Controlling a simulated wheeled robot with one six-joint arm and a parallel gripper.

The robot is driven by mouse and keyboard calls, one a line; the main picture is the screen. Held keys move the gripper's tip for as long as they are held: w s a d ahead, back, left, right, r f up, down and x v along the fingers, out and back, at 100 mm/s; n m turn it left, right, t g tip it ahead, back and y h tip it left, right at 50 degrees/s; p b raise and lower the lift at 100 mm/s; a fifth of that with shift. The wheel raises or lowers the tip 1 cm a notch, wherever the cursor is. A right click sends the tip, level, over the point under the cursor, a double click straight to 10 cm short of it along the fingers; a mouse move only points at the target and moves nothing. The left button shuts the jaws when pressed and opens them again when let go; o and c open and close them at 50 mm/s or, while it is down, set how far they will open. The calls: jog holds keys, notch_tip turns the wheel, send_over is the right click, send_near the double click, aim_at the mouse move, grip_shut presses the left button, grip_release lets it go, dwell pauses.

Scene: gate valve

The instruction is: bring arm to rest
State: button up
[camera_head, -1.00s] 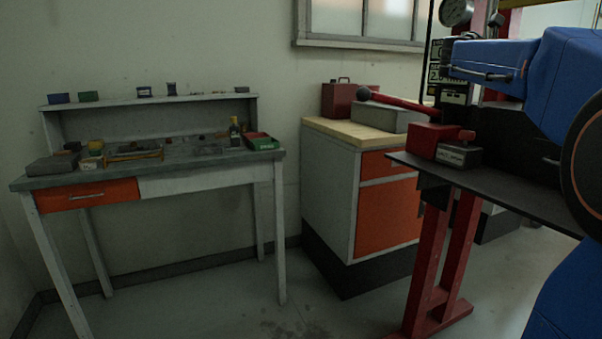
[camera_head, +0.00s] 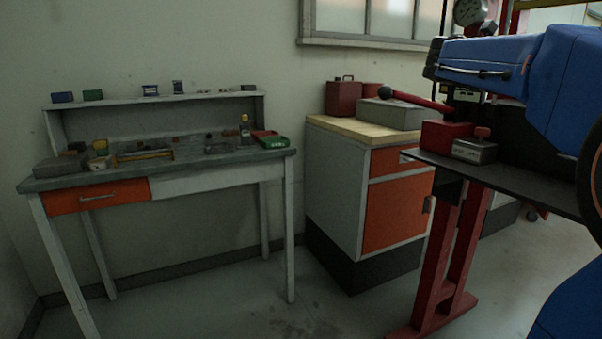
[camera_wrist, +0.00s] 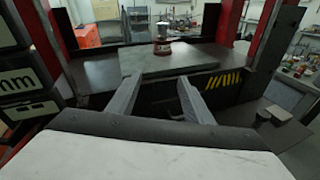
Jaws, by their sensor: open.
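My gripper (camera_wrist: 159,82) shows in the wrist view with its two grey fingers spread apart and nothing between them. Beyond the fingertips, a grey plate (camera_wrist: 150,64) lies on a dark surface. A small red part with a metal top (camera_wrist: 162,44) stands upright on or just behind the plate, apart from the fingers. In the head view my blue arm fills the right side, and the gripper itself does not show there.
A red press frame (camera_head: 437,265) with a dark table and a gauge (camera_head: 468,12) stands close beside my arm. An orange-fronted cabinet (camera_head: 395,210) and a workbench (camera_head: 215,180) stand along the wall. Yellow-black stripes (camera_wrist: 222,80) mark an edge beyond the right finger. Open floor lies in front.

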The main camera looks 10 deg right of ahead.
jog(key=s+a+f+m+t+y, duration=0.1)
jog(key=s+a+f+m+y, duration=0.4)
jog(key=a+f, duration=0.7)
jog(key=s+a+f+m+t+y, duration=0.2)
jog(key=s+a+f+m+y, duration=0.3)
jog(key=s+a+f, duration=0.4)
jog(key=s+a+f+m+t+y, duration=0.2)
jog(key=s+a+f+m+y, duration=0.3)
jog(key=a+f, duration=1.1)
notch_tip(320, 180, down, 8)
jog(key=shift+s+a+m+y, duration=0.15)
jog(key=shift+s+m+y, duration=0.25)
jog(key=shift+s+y, duration=0.4)
jog(key=shift+s, duration=0.1)
